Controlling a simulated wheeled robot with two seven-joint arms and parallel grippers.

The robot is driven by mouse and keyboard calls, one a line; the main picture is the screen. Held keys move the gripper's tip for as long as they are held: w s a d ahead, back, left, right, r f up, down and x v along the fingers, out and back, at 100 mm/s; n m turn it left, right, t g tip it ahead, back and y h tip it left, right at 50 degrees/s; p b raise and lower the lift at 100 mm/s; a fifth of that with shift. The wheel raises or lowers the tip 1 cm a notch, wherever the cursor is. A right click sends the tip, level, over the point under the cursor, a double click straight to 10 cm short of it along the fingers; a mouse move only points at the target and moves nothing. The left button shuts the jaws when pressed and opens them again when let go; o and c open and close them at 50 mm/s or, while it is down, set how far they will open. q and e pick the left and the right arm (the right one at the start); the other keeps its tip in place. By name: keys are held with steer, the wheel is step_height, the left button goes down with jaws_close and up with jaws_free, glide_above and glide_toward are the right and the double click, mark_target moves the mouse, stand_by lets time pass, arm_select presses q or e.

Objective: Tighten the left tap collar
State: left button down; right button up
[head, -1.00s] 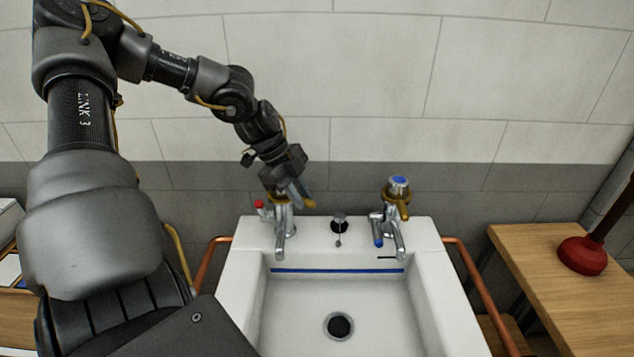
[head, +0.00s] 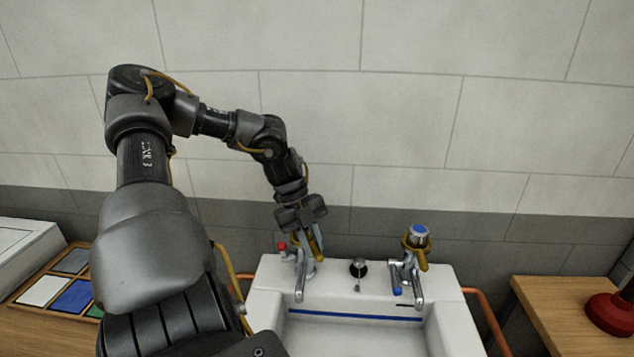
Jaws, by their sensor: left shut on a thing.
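The left tap (head: 299,282) is chrome with a red-tipped lever and stands at the back left of the white sink (head: 270,292). A brass collar (head: 295,240) shows partly at its top. My left gripper (head: 307,246) comes down over it from above, its fingers shut on the collar and hiding most of it. The right tap (head: 416,277) has a blue-marked top and a blue-tipped lever. Its brass collar (head: 417,247) is in plain view, with a tab pointing down to the right. My right gripper is out of view.
A black plug knob (head: 358,268) stands between the taps. A wooden bench with a red plunger (head: 610,314) is at the right. A tray of coloured tiles (head: 43,291) lies at the left. Copper pipes (head: 484,316) run beside the sink. The tiled wall is close behind.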

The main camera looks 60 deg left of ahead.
arm_select(q)
steer(key=shift+s+a+m+g, duration=0.2)
steer(key=shift+s+m+g, duration=0.2)
steer(key=shift+m, duration=0.55)
steer(key=shift+s+a+m+g, duration=0.2)
steer(key=shift+s+m+g, duration=0.2)
steer(key=shift+m, duration=0.55)
steer(key=shift+s+a+m+g+b, duration=0.15)
steer(key=shift+s+m+g+b, duration=0.1)
steer(key=shift+m, duration=0.3)
steer(key=shift+s+a+m+g+b, duration=0.15)
steer(key=shift+m+g, duration=0.1)
steer(key=shift+m, duration=0.3)
steer(key=shift+r+m, duration=0.1)
steer(key=shift+m, duration=0.2)
steer(key=c, duration=1.3)
jaws_free()
steer(key=shift+s+a, duration=0.1)
steer(key=shift+s, duration=0.05)
